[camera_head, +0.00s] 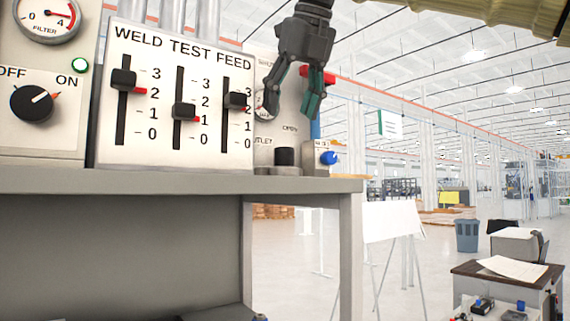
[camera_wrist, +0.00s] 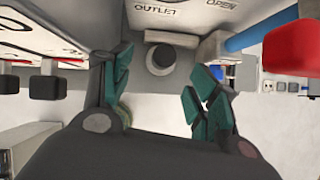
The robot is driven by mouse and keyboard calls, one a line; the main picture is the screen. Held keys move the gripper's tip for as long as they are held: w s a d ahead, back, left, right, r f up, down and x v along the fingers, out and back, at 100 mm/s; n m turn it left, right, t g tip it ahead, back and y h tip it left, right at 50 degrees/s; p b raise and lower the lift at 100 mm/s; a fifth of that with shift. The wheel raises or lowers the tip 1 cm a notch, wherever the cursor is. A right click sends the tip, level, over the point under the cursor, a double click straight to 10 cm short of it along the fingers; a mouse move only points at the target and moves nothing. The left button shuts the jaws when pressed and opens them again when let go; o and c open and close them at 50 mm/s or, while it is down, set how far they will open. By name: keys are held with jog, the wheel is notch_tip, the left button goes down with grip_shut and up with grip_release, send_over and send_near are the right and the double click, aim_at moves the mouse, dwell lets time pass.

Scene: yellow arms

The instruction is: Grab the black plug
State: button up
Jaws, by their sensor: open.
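The black plug (camera_head: 285,157) is a short dark cylinder standing upright on a grey base at the right end of the bench top. In the wrist view the black plug (camera_wrist: 160,59) shows from above, just below the OUTLET label. My gripper (camera_head: 283,113) is open and empty, pointing down above the plug with a gap between them. In the wrist view the teal finger pads of my gripper (camera_wrist: 160,80) stand apart, with the plug seen between and beyond them.
A slider panel (camera_head: 178,95) stands left of the plug. A blue knob (camera_head: 329,158) sits close on its right, and a red part (camera_wrist: 292,46) lies right of my fingers in the wrist view. The grey bench (camera_head: 180,181) ends just right of the plug.

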aim_at(285, 147)
jog(key=w+f, duration=0.1)
jog(key=w+f+p, duration=0.1)
jog(key=f, duration=0.1)
jog(key=w+f, duration=0.1)
jog(key=w, duration=0.1)
jog(key=shift+a+f, duration=0.15)
jog(key=shift+a, duration=0.15)
jog(key=shift+s+d+f+p, duration=0.15)
jog(key=shift+f+p, duration=0.15)
jog(key=shift+p, duration=0.2)
jog(key=shift+s+f, duration=0.25)
jog(key=shift+s, duration=0.1)
jog(key=shift+w+a+f, duration=0.1)
jog(key=shift+a+f, duration=0.15)
jog(key=shift+f, duration=0.05)
jog(key=shift+w+a+f, duration=0.15)
jog(key=shift+w+f, duration=0.45)
jog(key=shift+w, duration=0.3)
jog(key=shift+s+r, duration=0.25)
jog(key=shift+s, duration=0.25)
jog(key=c, duration=0.4)
jog(key=shift+s, duration=0.1)
jog(key=c, duration=0.4)
jog(key=shift+w+f, duration=0.1)
jog(key=shift+w, duration=0.1)
jog(key=c, duration=0.3)
